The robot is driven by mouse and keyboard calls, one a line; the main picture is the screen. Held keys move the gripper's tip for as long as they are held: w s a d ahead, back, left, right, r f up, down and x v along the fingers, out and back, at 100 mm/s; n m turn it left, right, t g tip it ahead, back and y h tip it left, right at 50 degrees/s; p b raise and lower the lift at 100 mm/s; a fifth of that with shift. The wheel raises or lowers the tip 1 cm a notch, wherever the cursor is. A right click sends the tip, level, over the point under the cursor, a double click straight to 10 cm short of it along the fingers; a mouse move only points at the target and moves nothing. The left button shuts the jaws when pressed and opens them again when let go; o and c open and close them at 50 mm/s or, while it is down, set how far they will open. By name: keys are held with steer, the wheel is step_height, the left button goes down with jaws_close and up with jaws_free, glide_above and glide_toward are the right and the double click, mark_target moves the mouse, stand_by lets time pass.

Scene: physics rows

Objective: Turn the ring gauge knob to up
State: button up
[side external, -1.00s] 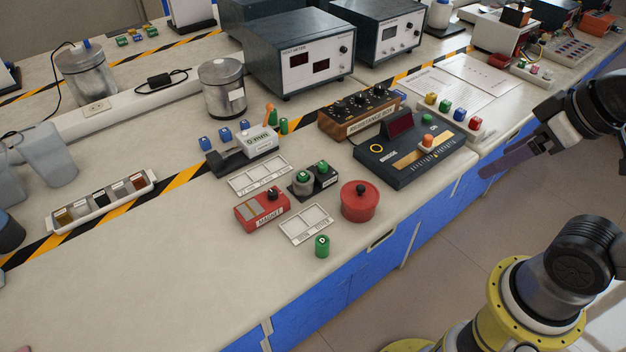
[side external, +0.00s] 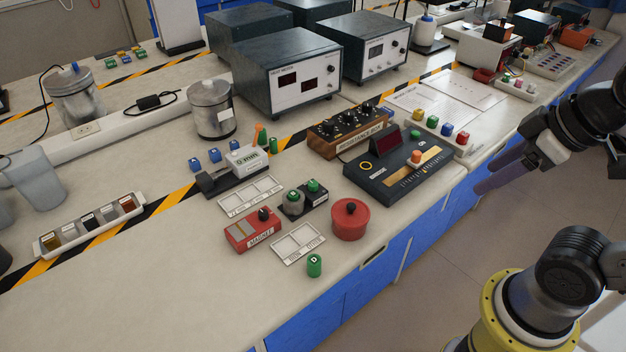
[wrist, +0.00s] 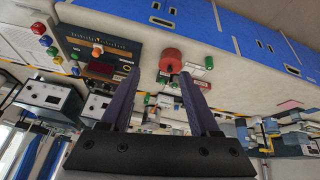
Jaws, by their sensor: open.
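A dark console (side external: 385,190) with a yellow ring mark, a red display and a tan scale strip stands near the bench's front edge; it appears to be the ring gauge. Its orange knob (side external: 416,156) sits on the strip. The knob's setting is too small to read. In the wrist view the console (wrist: 122,47) and orange knob (wrist: 97,51) show left of my fingers. My gripper (side external: 478,188) is to the right of the console, beyond the bench edge and apart from it. In the wrist view my gripper (wrist: 159,72) has its fingers spread with nothing held.
A red lidded pot (side external: 350,222), a red magnet box (side external: 250,234) and a green cylinder (side external: 315,266) stand left of the console. The resistance box (side external: 345,137) is behind it. The bench's front left is clear.

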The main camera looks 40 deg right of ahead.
steer(key=w+r+n, duration=0.9)
steer(key=w+n, duration=0.3)
steer(key=w, duration=0.1)
steer(key=n+g, duration=0.5)
steer(key=n, duration=0.3)
glide_above(313, 183)
step_height(313, 183, down, 19)
step_height(313, 183, down, 12)
steer(key=shift+f, duration=0.25)
steer(key=shift+c, duration=0.3)
jaws_close()
